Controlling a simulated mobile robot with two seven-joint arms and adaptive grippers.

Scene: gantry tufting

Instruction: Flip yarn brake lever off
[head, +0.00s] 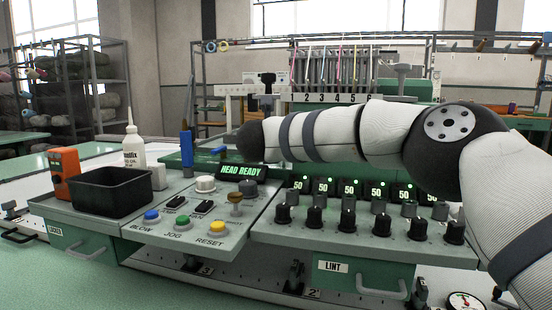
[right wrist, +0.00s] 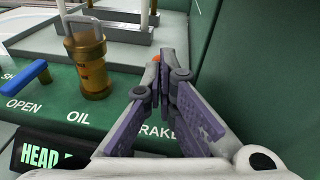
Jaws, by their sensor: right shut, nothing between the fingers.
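In the right wrist view my right gripper (right wrist: 162,58) is shut with nothing between its fingers. Contact cannot be told. My left gripper is not in view.
An amber oil cup (right wrist: 90,65) and a blue valve handle (right wrist: 25,77) stand left of the gripper. The "HEAD READY" display (head: 240,171) is below my wrist. A control console with knobs (head: 348,222) and a black bin (head: 110,192) are in front.

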